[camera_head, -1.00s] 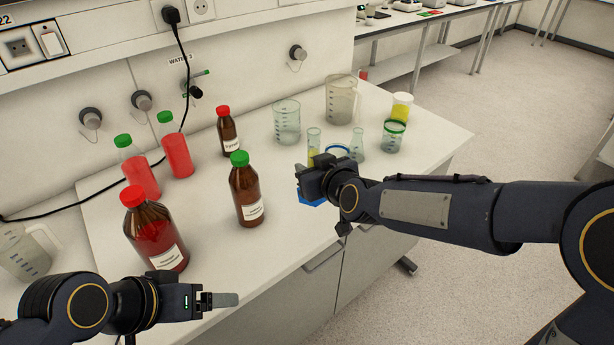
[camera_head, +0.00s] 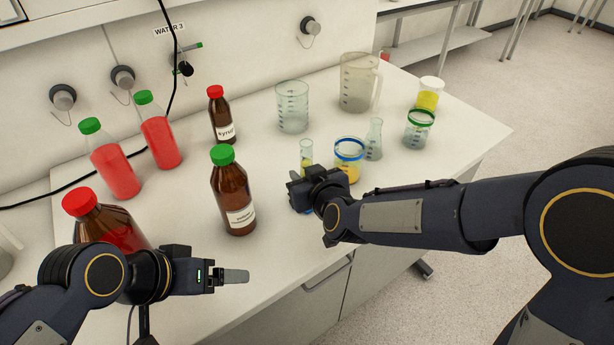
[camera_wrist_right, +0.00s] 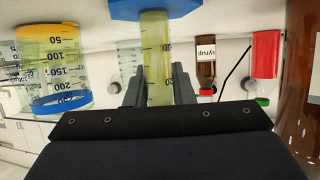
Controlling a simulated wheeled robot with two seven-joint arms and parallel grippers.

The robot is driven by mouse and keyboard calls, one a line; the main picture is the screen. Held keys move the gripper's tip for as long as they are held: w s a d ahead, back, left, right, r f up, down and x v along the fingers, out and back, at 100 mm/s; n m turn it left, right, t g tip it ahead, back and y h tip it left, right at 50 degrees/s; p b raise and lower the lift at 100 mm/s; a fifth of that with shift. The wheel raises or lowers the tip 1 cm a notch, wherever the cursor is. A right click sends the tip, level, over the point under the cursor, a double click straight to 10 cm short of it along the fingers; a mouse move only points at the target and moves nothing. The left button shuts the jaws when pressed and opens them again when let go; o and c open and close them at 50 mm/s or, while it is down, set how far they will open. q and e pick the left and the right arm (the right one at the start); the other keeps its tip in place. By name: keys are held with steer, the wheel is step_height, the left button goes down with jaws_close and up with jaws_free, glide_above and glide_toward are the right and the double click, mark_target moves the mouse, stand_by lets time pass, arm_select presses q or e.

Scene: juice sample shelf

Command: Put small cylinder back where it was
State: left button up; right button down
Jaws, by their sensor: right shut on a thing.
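The small cylinder (camera_head: 306,153) is a slim clear measuring cylinder with yellow liquid and a blue base. My right gripper (camera_head: 298,186) is shut on it and holds it roughly upright near the bench's front edge. The right wrist view is upside down and shows the cylinder (camera_wrist_right: 156,58) between the fingers, its blue base at the top. I cannot tell whether the base touches the bench. In the head view my gripper hides most of its lower part. My left gripper (camera_head: 236,276) is empty at lower left, seen side-on, so its opening is unclear.
A blue-rimmed beaker of yellow liquid (camera_head: 348,172) and a conical flask (camera_head: 374,140) stand just right of the cylinder. A green-capped brown bottle (camera_head: 232,195) stands to its left. A glass beaker (camera_head: 292,108) and a jug (camera_head: 358,85) stand behind. Bare bench (camera_head: 270,160) lies between bottle and cylinder.

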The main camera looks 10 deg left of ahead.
arm_select(q)
steer(key=shift+s+a+r, duration=0.1)
steer(key=shift+s+a, duration=0.05)
arm_select(e)
steer(key=shift+s+a+r, duration=0.15)
steer(key=shift+f, duration=0.2)
steer(key=c, duration=1.2)
jaws_free()
steer(key=shift+c, duration=0.2)
arm_select(q)
steer(key=shift+r, duration=0.15)
arm_select(e)
steer(key=shift+r, duration=0.3)
arm_select(q)
steer(key=shift+r+p, duration=0.5)
steer(key=shift+p, duration=0.2)
arm_select(e)
steer(key=v, duration=1.2)
steer(key=shift+f, duration=0.2)
